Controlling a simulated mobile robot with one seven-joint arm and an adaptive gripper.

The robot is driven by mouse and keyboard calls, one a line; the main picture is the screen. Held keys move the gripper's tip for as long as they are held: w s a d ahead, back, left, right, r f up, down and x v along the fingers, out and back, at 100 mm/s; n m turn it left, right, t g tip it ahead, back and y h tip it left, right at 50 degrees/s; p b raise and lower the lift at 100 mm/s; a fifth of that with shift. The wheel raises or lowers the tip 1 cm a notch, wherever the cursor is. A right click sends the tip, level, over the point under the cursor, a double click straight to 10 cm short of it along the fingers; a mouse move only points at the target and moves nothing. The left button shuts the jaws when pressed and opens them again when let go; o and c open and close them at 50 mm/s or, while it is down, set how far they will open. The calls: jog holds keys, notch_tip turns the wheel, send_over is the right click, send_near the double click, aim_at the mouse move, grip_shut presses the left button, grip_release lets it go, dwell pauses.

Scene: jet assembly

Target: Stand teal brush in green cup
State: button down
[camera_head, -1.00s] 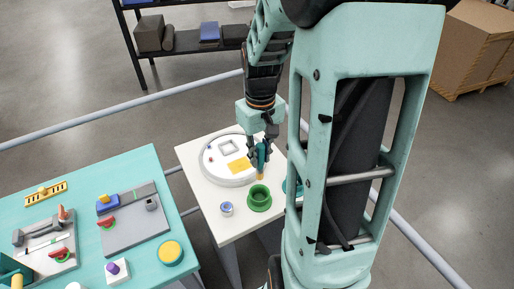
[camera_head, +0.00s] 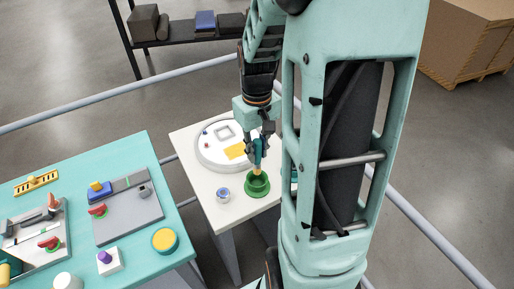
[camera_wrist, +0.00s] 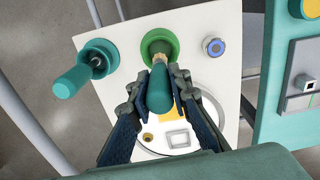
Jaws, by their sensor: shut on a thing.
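The teal brush (camera_wrist: 159,90) is between the two fingers of my gripper (camera_wrist: 160,76), which is shut on its teal handle. Its tan bristle end points down toward the green cup. The green cup (camera_head: 257,186) stands upright on the white table, and it also shows at the top of the wrist view (camera_wrist: 159,36). In the head view my gripper (camera_head: 258,152) is just above the cup, with the bristle end at the cup's mouth. I cannot tell whether the tip is inside the rim or just above it.
The white table (camera_head: 236,218) also bears a round white tray (camera_head: 206,160) with a yellow patch and a small blue-and-white cup (camera_head: 223,195). A teal cup with a teal-handled tool (camera_wrist: 75,79) stands beside the green cup. A teal table (camera_head: 130,260) with parts lies left.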

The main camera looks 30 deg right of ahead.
aim_at(257, 140)
jog(key=shift+f+b, duration=2.05)
jog(key=shift+f, duration=1)
jog(key=shift+f, duration=0.3)
jog(key=c, duration=1.7)
grip_release()
jog(key=shift+r, duration=0.15)
notch_tip(257, 140, up, 12)
jog(key=shift+f, duration=0.1)
jog(key=shift+b, duration=0.35)
